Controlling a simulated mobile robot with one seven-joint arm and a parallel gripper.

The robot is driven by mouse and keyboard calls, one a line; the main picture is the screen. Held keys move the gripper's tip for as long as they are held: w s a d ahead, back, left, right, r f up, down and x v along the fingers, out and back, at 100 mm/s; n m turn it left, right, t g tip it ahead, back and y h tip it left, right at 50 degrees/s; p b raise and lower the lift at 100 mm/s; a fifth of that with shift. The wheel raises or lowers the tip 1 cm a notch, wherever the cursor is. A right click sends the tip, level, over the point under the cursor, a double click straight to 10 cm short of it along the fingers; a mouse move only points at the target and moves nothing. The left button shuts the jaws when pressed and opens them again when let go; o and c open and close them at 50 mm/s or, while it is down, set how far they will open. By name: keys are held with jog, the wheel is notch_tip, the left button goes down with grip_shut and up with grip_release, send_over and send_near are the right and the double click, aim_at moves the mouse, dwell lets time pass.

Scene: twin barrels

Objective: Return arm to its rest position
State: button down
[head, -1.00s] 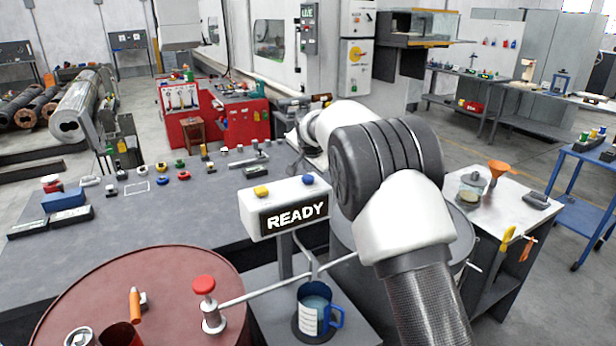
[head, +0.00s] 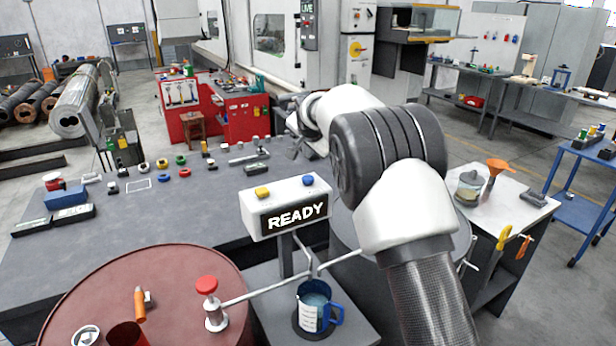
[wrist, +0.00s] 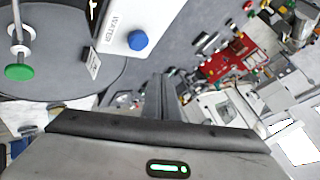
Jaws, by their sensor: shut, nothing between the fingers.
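My arm rises from the bottom right of the head view and bends away over the far edge of the grey barrel. My gripper (wrist: 160,97) shows in the wrist view as narrow dark fingers held together, with nothing between them. It points out over the floor and bench, apart from any object. In the head view the arm's far end is mostly hidden behind its own thick dark joint. The white READY sign box (head: 288,206) stands left of my arm, with a yellow and a blue button on top. A blue mug (head: 313,309) stands below the pipe junction.
A red barrel (head: 130,285) with a red-knobbed valve (head: 208,287) stands at front left. The grey barrel (wrist: 75,75) has a green knob (wrist: 20,72). The workbench (head: 120,225) holds small parts at its far side. A side table (head: 485,200) with a jar and funnel stands right.

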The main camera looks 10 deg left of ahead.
jog(key=s+d+r+n+g, duration=0.1)
jog(key=s+d+r+n, duration=0.1)
jog(key=s+d+r, duration=0.75)
jog(key=s+d+r+n+g, duration=0.15)
jog(key=s+d, duration=0.55)
jog(key=s, duration=0.8)
jog(key=s+d+f+n, duration=0.1)
jog(key=s+d+f, duration=0.2)
jog(key=s, duration=1)
jog(key=s+d+f+n+h, duration=0.1)
jog(key=s+d+f+n, duration=0.1)
jog(key=s, duration=1.2)
jog(key=shift+d+f+g+h, duration=0.3)
jog(key=shift+d+f+g, duration=0.25)
jog(key=shift+f, duration=0.4)
jog(key=shift+d+n, duration=0.1)
jog(key=shift+n, duration=0.15)
